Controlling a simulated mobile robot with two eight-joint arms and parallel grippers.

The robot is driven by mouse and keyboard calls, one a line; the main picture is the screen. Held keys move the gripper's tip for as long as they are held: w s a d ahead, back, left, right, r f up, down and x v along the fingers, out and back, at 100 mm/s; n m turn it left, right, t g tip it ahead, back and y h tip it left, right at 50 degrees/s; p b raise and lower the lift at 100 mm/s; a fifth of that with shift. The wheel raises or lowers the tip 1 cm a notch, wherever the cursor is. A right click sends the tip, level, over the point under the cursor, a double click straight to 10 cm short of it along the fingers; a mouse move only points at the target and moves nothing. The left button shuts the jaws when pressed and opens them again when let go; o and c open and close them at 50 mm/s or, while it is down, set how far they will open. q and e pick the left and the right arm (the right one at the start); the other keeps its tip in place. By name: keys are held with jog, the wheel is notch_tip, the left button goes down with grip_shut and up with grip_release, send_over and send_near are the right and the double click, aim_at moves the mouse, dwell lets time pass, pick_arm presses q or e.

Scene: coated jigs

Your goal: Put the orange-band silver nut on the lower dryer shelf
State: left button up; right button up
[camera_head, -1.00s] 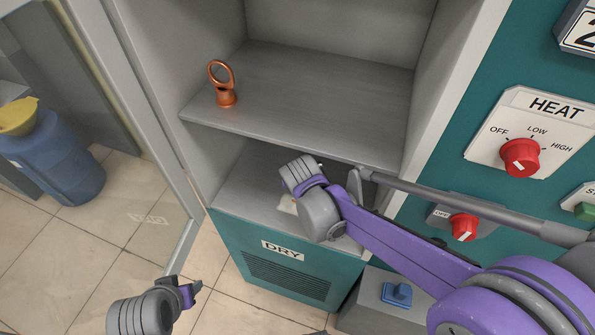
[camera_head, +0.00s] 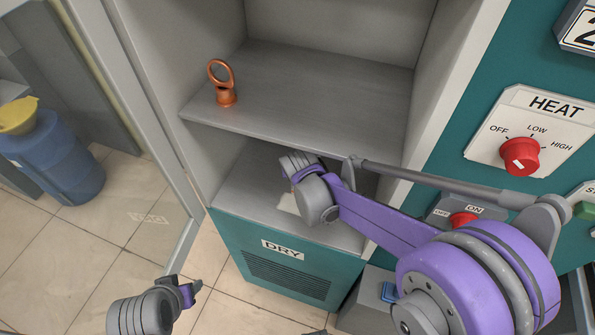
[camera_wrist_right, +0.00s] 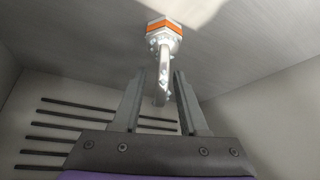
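The orange-band silver nut (camera_wrist_right: 163,40) shows in the right wrist view. Its hexagonal, orange-banded base meets a grey surface at the top of the picture, and its ring is seen nearly edge-on. My right gripper (camera_wrist_right: 160,75) has its fingers on either side of the ring, with narrow gaps visible, so it looks open around it. In the head view my right arm reaches into the compartment at the lower dryer shelf (camera_head: 240,196); its fingers and the nut are hidden there. My left gripper (camera_head: 194,289) is low at the left, away from the dryer; its opening is unclear.
A copper ring-topped piece (camera_head: 225,90) stands on the upper shelf (camera_head: 310,95), whose front edge is above my right wrist. The open door (camera_head: 140,110) is at left. A blue barrel (camera_head: 60,160) stands beyond it. The HEAT panel (camera_head: 535,130) is at right.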

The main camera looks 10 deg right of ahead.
jog(key=shift+r, duration=0.1)
jog(key=shift+r, duration=0.2)
jog(key=s, duration=0.4)
jog(key=s+a, duration=0.1)
jog(key=s, duration=0.3)
jog(key=s+a, duration=0.1)
jog(key=s, duration=0.3)
jog(key=shift+s+a+r, duration=0.2)
jog(key=shift+a+r, duration=0.05)
jog(key=shift+r, duration=0.1)
jog(key=shift+n+g, duration=0.3)
jog(key=shift+n, duration=0.2)
jog(key=s+d, duration=0.1)
jog(key=s, duration=0.1)
jog(key=s+d+r, duration=0.1)
jog(key=s+d, duration=0.2)
jog(key=s, duration=0.1)
jog(key=shift+s+d+r, duration=0.15)
jog(key=s+d+n+y, duration=0.1)
jog(key=s+d, duration=0.1)
jog(key=s, duration=0.5)
jog(key=shift+s+g, duration=0.15)
jog(key=shift+g, duration=0.15)
